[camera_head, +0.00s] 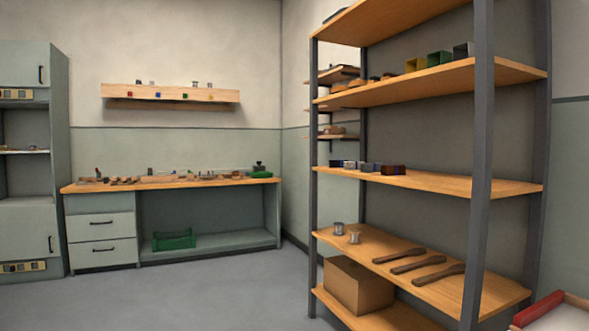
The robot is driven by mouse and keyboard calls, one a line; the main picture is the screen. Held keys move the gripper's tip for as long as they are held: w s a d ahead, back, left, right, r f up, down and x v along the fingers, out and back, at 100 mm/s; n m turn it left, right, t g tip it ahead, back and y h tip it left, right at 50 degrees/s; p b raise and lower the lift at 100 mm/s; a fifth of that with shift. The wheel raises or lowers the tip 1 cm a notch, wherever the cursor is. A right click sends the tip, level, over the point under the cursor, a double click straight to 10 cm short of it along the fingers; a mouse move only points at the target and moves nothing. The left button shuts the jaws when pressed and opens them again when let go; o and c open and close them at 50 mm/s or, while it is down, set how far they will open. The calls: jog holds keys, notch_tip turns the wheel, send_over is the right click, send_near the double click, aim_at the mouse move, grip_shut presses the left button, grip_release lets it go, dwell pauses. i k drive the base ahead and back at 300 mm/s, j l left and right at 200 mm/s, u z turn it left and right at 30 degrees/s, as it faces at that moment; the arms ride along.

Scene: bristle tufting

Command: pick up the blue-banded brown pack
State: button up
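A row of small packs and boxes stands on the middle board of the metal-framed shelf (430,182). They include a dark brown pack (391,169) at the right end and a bluish one (367,168) beside it. They are too small for me to tell which one is brown with a blue band. More small items (122,181) lie on the workbench at the back left, too small to tell apart. My gripper is not in view.
A cardboard box (358,284) is on the bottom board; brushes or handles (420,264) and two metal spools lie above it. A green crate (174,239) sits under the workbench (215,182). A red object (538,308) is at bottom right. The left floor is clear.

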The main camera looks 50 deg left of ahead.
aim_at(388, 171)
jog(key=u, duration=1.35)
